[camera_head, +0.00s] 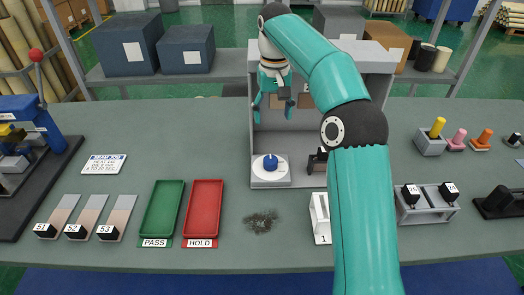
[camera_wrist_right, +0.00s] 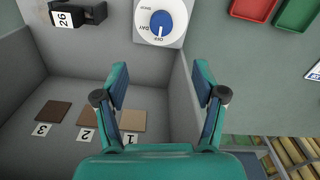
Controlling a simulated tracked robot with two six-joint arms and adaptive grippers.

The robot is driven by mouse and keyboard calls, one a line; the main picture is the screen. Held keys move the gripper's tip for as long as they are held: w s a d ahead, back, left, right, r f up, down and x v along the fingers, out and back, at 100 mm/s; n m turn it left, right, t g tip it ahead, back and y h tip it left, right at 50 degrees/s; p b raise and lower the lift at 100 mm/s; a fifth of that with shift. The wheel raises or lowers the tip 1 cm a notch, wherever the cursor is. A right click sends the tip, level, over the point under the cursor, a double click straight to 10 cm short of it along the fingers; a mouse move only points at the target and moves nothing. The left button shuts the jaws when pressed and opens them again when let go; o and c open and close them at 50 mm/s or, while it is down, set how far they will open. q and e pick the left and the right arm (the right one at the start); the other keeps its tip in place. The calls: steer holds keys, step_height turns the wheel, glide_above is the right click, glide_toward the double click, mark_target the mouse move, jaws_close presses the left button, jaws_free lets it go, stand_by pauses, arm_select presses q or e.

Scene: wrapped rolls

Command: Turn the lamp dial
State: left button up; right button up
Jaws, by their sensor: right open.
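The lamp dial (camera_head: 270,163) is a blue knob on a white round plate, at the front left corner of a grey booth (camera_head: 256,130). In the right wrist view the dial (camera_wrist_right: 161,22) is at the top middle, with a white pointer mark on its knob and small lettering around it. My right gripper (camera_head: 272,106) points down over the left part of the booth, behind and above the dial. In the right wrist view the gripper (camera_wrist_right: 160,88) is open, its fingers apart with nothing between them, and clear of the dial. My left gripper does not show.
Tiles numbered 1 (camera_wrist_right: 132,120), 2 and 3 lie in the booth, with a black block marked 26 (camera_wrist_right: 90,12) near its front. Green (camera_head: 163,212) and red (camera_head: 203,210) trays lie left of the dial. A dark granule patch (camera_head: 261,222) lies in front.

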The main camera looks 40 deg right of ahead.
steer(key=b, duration=0.3)
glide_toward(270, 158)
step_height(270, 158, down, 9)
steer(key=shift+r, duration=0.1)
steer(key=shift+f, duration=0.8)
steer(key=shift+c, duration=0.2)
steer(key=c, duration=1.1)
steer(key=shift+a, duration=0.15)
